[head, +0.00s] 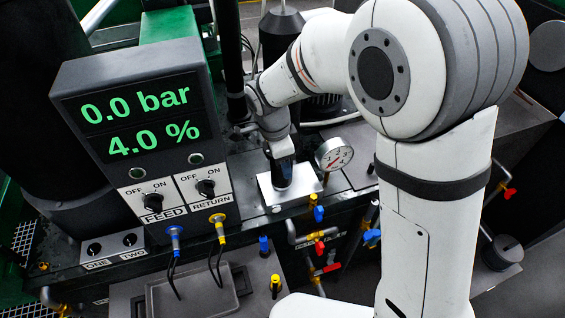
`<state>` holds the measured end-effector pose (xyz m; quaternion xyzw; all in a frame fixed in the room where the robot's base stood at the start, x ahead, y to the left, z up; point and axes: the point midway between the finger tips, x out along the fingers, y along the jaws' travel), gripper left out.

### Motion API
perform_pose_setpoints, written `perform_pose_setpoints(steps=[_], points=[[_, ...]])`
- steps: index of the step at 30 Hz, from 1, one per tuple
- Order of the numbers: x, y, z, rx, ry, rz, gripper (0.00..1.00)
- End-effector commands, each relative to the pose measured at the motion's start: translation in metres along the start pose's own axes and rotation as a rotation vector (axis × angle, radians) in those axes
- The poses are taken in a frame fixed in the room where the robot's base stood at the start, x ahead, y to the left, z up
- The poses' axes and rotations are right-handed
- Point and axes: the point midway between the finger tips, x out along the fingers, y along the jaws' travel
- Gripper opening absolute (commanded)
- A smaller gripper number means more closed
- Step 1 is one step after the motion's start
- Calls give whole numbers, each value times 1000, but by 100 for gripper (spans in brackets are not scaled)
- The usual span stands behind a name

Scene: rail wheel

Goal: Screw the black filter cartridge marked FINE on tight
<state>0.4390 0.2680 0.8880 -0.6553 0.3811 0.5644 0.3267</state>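A short black cylinder (283,176) stands upright at the bright metal plate (305,188) in the middle of the head view. It may be the filter cartridge; no FINE marking can be read on it. My gripper (281,150) points down at the top of this cylinder, in line with it. The fingers are too small and too much in shadow to show whether they are closed on it. The cylinder's upper end is hidden by my gripper. Whether its lower end is seated cannot be seen.
A grey control box (135,110) at left reads 0.0 bar and 4.0 %, with FEED (153,202) and RETURN (206,187) knobs. A round dial gauge (334,154) stands right of the plate. Blue, yellow and red valve handles and hoses crowd the front.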

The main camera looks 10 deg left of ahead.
Motion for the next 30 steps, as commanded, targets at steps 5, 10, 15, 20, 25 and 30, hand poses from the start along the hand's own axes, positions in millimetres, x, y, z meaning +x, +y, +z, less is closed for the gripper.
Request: perform_pose_setpoints(steps=[5,10,15,20,25,30], points=[[-3,-1,-2,41,2,2,26],[-3,-1,-2,41,2,1,26],[-4,-1,-2,75,1,6,57],[-2,-1,-1,74,1,7,70],[-2,0,-1,73,0,8,77],[-3,0,0,73,0,9,77]])
